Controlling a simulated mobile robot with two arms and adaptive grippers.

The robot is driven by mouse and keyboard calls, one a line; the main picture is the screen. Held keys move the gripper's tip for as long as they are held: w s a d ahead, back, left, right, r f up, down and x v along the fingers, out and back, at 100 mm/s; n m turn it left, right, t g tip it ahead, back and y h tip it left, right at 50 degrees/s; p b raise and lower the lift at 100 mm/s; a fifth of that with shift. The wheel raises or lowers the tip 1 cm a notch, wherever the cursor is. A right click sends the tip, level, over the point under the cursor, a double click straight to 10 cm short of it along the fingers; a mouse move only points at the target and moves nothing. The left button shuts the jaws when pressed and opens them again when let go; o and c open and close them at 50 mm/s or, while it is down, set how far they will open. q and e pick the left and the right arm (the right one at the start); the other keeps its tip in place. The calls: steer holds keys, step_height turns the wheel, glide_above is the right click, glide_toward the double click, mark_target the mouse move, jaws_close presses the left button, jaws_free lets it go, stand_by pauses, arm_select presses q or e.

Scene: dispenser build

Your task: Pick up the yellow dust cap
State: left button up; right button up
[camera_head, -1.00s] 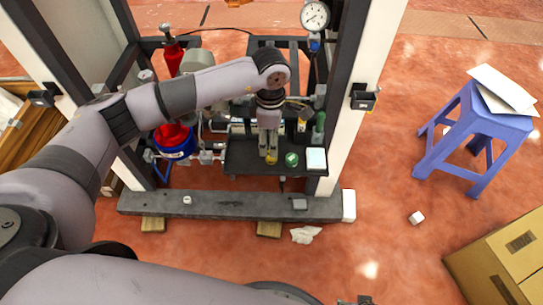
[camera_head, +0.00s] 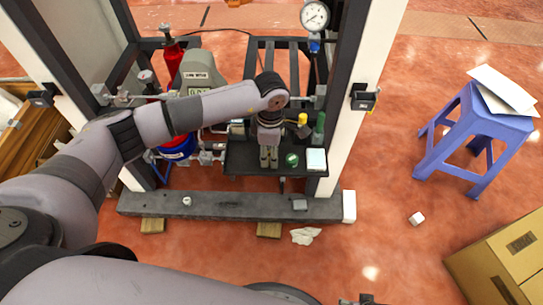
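My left gripper (camera_head: 268,157) hangs fingers down over the dark tray (camera_head: 240,160) inside the frame. Its two fingers are close together, and whether they are parted or shut on something is too small to tell. The small yellow piece that showed at its fingertips earlier is not visible now; the gripper may hide it. A yellow top (camera_head: 302,118) shows on a dark item behind and right of the gripper; I cannot tell whether it is the dust cap. A small dark part at the bottom edge may be my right gripper (camera_head: 360,300).
A green round piece (camera_head: 292,160) and a pale block (camera_head: 316,159) sit right of the gripper on the tray. A green bottle (camera_head: 318,130) stands behind them. The frame's white post (camera_head: 362,90) rises on the right. A blue stool (camera_head: 475,130) stands farther right.

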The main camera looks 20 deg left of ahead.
arm_select(q)
steer(key=c, duration=0.5)
steer(key=shift+r, duration=0.1)
